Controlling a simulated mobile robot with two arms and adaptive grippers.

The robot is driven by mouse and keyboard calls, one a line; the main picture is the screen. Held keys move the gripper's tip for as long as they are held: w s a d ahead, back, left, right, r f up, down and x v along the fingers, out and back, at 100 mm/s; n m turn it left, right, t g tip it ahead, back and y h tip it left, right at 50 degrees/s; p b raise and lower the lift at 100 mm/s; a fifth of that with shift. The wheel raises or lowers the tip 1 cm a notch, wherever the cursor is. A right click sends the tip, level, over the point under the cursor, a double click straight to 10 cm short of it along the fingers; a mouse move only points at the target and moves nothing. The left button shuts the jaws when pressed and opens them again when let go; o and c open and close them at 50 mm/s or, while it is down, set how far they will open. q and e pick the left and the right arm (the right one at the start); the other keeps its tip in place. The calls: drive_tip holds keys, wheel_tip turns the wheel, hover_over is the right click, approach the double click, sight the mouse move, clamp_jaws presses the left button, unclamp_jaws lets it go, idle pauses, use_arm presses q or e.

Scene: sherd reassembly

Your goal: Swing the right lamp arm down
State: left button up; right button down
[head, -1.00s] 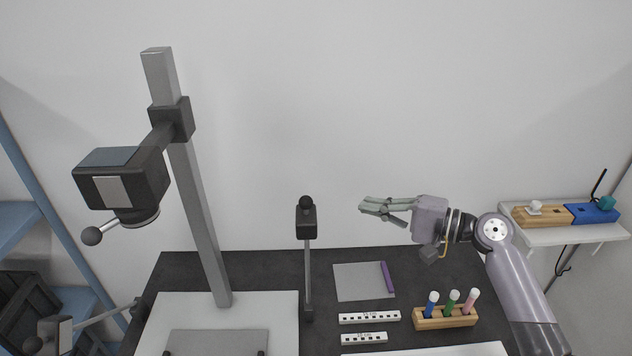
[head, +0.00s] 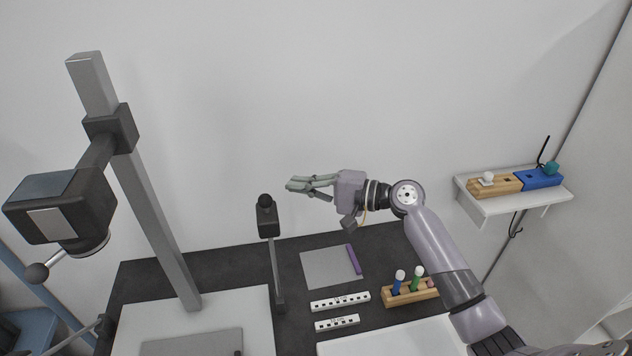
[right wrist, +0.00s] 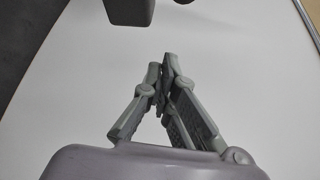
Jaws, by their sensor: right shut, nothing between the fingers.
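The right lamp arm (head: 277,270) stands upright on the dark table, with a black lamp head (head: 267,221) and a round knob on top. My right gripper (head: 290,185) is shut and empty. It points left, with its fingertips just above and to the right of the lamp head in the head view, apparently apart from it. In the right wrist view the closed fingers (right wrist: 160,70) meet at their tips, and a dark block, possibly the lamp head, shows at the top edge (right wrist: 128,10). My left gripper is out of view.
A camera stand (head: 150,210) with a dark camera (head: 62,205) rises at left. A grey sheet with a purple stick (head: 354,260), white scale bars (head: 340,301) and a wooden pen holder (head: 410,293) lie on the table (head: 225,270). A wall shelf (head: 520,207) is at right.

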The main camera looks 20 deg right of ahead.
drive_tip(key=a+p, duration=0.2)
drive_tip(key=s+a+p, duration=0.1)
drive_tip(key=a, duration=0.1)
drive_tip(key=shift+a+r+p, duration=0.15)
drive_tip(key=shift+a+p, duration=0.15)
drive_tip(key=shift+p, duration=0.1)
